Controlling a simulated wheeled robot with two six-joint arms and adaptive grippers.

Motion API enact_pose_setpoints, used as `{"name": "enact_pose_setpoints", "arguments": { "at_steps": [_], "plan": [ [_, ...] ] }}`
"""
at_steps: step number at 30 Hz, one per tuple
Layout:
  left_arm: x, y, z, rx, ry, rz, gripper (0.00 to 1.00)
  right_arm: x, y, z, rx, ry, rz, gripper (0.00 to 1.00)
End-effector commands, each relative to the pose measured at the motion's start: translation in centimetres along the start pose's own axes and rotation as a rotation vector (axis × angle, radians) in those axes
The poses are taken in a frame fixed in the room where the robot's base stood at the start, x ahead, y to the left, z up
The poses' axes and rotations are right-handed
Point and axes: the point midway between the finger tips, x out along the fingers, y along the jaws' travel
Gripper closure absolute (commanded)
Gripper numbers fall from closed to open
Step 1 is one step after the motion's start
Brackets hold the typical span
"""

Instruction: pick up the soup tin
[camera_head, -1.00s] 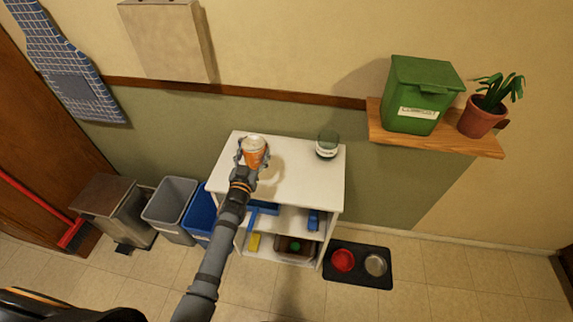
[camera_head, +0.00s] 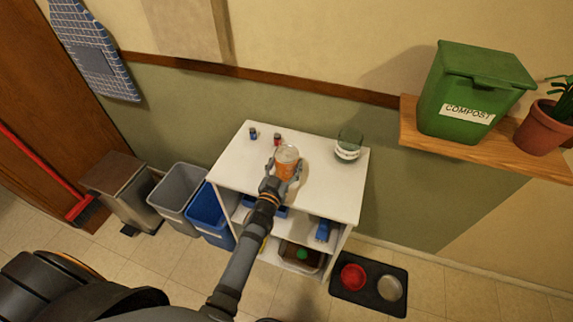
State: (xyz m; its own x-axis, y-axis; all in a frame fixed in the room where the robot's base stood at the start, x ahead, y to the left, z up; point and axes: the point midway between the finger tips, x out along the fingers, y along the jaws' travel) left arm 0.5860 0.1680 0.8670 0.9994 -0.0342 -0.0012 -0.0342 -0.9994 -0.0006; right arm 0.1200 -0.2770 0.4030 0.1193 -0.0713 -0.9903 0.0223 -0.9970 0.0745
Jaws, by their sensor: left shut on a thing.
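The soup tin (camera_head: 287,159) is orange with a pale top. It is between the fingers of my left gripper (camera_head: 286,168), over the white top of the shelf unit (camera_head: 237,163). My left gripper is shut on the tin. I cannot tell whether the tin touches the surface or is lifted. My right gripper is not in view.
Two small objects, a dark blue one (camera_head: 253,133) and a red one (camera_head: 278,139), stand at the top's back left. Bins (camera_head: 178,196) are left of the unit; a green compost box (camera_head: 472,92) is on a wall shelf.

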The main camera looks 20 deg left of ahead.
Motion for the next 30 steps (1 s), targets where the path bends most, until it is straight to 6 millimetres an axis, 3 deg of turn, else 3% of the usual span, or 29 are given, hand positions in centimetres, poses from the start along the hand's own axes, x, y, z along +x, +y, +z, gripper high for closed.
{"name": "enact_pose_setpoints", "arguments": {
  "at_steps": [6, 7, 11, 23, 26, 30],
  "plan": [
    [0.1, 0.0, 0.1, 0.000, 0.004, 0.001, 0.86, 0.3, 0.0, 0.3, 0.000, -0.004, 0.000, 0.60],
    [0.0, 0.0, 0.2, 0.000, 0.001, 0.000, 0.31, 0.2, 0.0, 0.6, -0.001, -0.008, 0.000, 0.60],
    [0.0, 0.0, 0.1, 0.000, 0.000, 0.000, 0.13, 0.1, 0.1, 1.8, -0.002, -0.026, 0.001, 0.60],
    [0.0, 0.0, -0.4, 0.000, 0.001, 0.000, 0.11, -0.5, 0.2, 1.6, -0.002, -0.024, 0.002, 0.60],
    [-1.5, 0.0, -0.1, -0.001, -0.003, 0.000, 0.11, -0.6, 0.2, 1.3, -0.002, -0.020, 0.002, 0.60],
    [-5.0, 0.0, -0.1, 0.000, -0.004, -0.001, 0.11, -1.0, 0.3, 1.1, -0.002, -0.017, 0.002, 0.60]
  ]
}}
